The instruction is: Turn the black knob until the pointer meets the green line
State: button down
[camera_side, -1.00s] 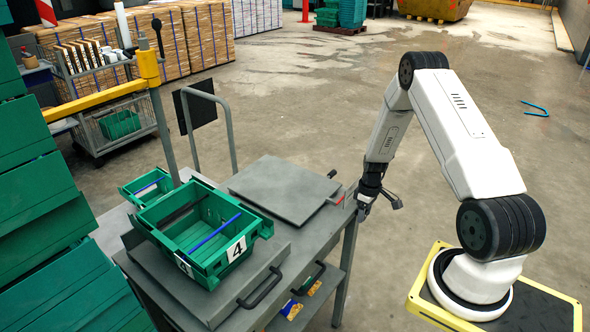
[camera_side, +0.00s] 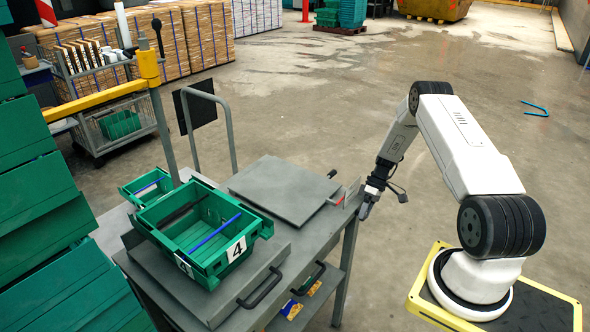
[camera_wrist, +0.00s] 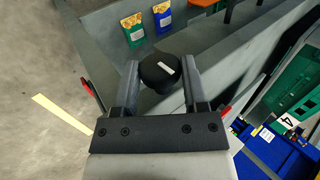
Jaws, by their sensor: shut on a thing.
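The black knob (camera_wrist: 152,79) is round, with a short white pointer mark on its top face. In the wrist view it sits between the two grey fingers of my gripper (camera_wrist: 160,74), which is shut on it. The white mark slants from upper left to lower right. I cannot make out a green line in either view. In the side view my gripper (camera_side: 364,213) is low at the right end of the grey cart (camera_side: 318,240), and the knob itself is hidden or too small to tell there.
A green crate (camera_side: 256,231) marked 4 stands on the cart, with a blue rod inside. A raised grey plate (camera_side: 283,188) with a red-marked lever (camera_side: 340,201) lies near my gripper. Packets (camera_wrist: 132,29) rest on the lower shelf.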

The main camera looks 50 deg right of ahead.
jog(key=shift+d+y, duration=0.1)
jog(key=shift+y, duration=0.2)
jog(key=shift+c, duration=0.8)
grip_release()
jog(key=shift+r, duration=0.1)
jog(key=v, duration=0.7)
jog(key=shift+d+r, duration=0.25)
